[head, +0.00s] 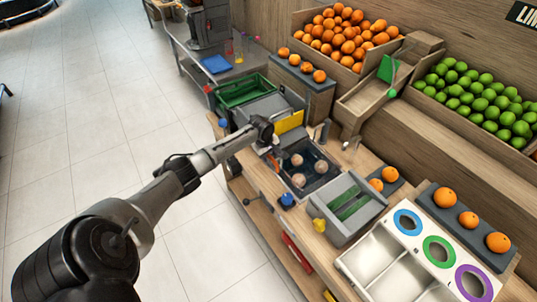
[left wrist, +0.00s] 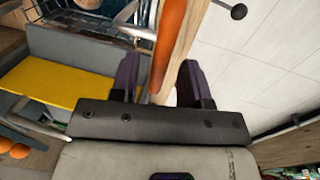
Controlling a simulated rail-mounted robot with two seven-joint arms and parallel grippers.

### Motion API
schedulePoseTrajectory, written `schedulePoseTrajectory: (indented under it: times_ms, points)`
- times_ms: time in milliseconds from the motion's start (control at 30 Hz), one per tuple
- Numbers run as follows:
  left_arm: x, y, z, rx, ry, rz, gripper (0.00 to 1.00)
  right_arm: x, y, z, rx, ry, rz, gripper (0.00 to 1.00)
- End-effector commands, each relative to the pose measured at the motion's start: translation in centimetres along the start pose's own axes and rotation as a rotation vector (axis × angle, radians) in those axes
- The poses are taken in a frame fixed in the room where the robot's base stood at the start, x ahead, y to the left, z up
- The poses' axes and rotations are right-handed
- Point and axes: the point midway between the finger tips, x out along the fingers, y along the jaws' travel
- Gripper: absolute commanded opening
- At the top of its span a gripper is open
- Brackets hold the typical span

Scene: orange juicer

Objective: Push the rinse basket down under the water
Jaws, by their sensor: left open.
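The rinse basket (left wrist: 88,18) shows as dark wire mesh at the top left of the left wrist view. In the head view it sits in the dark sink (head: 322,178) with several brownish round fruits (head: 297,160); its rim and depth are hard to make out. My left gripper (head: 270,148) is at the sink's left edge. In the left wrist view its two dark fingers (left wrist: 160,78) are apart, on either side of an orange handle (left wrist: 172,40); I cannot tell whether they touch it. My right gripper is not in view.
A yellow panel (head: 290,122) and a green tray (head: 243,90) lie beyond the sink. A grey bin with green slots (head: 350,205) stands to its right. A faucet (head: 322,132) rises behind it. Crates of oranges (head: 345,38) and limes (head: 475,98) stand at the back.

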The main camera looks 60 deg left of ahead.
Motion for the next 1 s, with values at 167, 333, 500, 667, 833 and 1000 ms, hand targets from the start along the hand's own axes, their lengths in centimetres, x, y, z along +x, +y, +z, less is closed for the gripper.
schedulePoseTrajectory:
  times_ms: [167, 333, 500, 667, 833, 1000]
  points:
    - [0.00, 0.01, 0.01, 0.000, 0.000, 0.000, 0.42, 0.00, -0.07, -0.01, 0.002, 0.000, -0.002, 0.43]
    - [-0.02, 0.01, 0.00, 0.000, 0.000, 0.000, 0.30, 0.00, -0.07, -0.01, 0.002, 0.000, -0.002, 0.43]
    - [-0.03, 0.01, 0.00, 0.000, 0.000, 0.000, 0.14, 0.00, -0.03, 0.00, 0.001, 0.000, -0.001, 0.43]
    - [-0.03, 0.01, -0.01, 0.000, 0.000, 0.000, 0.00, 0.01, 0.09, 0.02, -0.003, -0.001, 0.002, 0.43]
    - [-0.04, 0.00, -0.01, 0.000, 0.000, 0.000, 0.00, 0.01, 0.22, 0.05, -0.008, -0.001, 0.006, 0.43]
    - [0.25, -0.06, 0.01, 0.000, 0.000, -0.001, 0.00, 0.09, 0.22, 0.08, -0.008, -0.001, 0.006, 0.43]
